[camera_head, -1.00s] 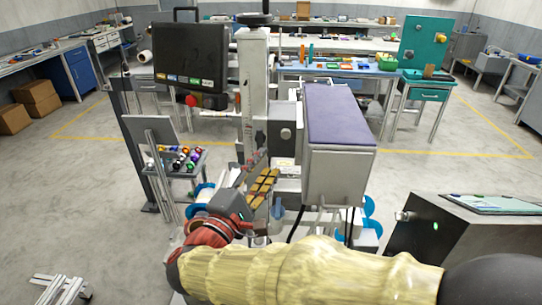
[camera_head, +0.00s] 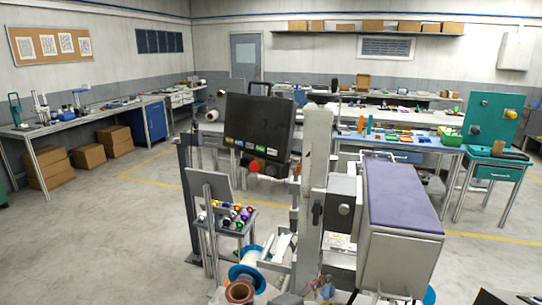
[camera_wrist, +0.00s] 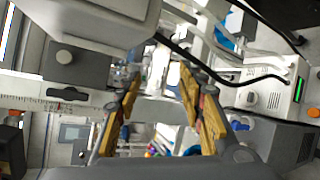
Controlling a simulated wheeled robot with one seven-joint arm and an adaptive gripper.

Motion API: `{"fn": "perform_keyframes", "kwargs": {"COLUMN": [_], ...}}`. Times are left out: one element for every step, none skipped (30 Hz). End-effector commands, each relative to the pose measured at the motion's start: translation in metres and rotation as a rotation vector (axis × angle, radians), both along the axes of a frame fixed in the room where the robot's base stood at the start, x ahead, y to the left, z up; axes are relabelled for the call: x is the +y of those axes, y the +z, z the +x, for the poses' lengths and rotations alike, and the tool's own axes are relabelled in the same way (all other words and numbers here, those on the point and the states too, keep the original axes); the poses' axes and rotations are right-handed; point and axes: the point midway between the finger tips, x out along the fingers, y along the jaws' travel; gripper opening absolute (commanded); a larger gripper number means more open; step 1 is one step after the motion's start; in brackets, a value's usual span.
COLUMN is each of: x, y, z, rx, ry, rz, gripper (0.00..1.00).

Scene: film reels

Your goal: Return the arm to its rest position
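My gripper (camera_wrist: 162,82) shows in the wrist view as two fingers with yellow pads. They stand apart with nothing held between them. Grey machine parts show behind the gap. In the head view my gripper cannot be made out, and the yellow-sleeved arm is out of the picture. The machine (camera_head: 405,205), with its purple-topped grey box, stands in front of me. A reel with a blue rim (camera_head: 247,277) and a reddish-brown spool (camera_head: 240,292) are low at its left side, partly cut off.
A black panel (camera_head: 258,128) stands on the machine's left. A small stand (camera_head: 228,225) holds several coloured balls. In the wrist view a white box with a green light (camera_wrist: 285,92) and a black cable lie close on the right. Floor at the left is open.

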Motion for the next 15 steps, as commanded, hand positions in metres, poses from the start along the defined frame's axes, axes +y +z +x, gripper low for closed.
{"fn": "perform_keyframes", "kwargs": {"x": [-0.009,-0.014,-0.02,-0.023,-0.026,-0.028,-0.029,-0.029,-0.028,-0.026,-0.024,-0.02,-0.017,-0.014,-0.01], "y": [-0.015,-0.024,-0.036,-0.044,-0.051,-0.059,-0.065,-0.069,-0.073,-0.075,-0.076,-0.076,-0.074,-0.071,-0.065], "z": [-0.016,-0.027,-0.042,-0.052,-0.063,-0.077,-0.088,-0.098,-0.111,-0.12,-0.128,-0.137,-0.144,-0.149,-0.155], "rx": [0.063,0.101,0.147,0.179,0.206,0.238,0.258,0.274,0.29,0.297,0.301,0.297,0.291,0.277,0.253], "ry": [-0.039,-0.065,-0.103,-0.129,-0.158,-0.193,-0.222,-0.25,-0.288,-0.315,-0.342,-0.378,-0.405,-0.432,-0.467], "rz": [0.073,0.121,0.19,0.243,0.3,0.378,0.439,0.503,0.591,0.659,0.728,0.824,0.897,0.973,1.075], "gripper": [0.39,0.39,0.39,0.39,0.39,0.39,0.39,0.39,0.39,0.39,0.39,0.39,0.39,0.39,0.39]}}
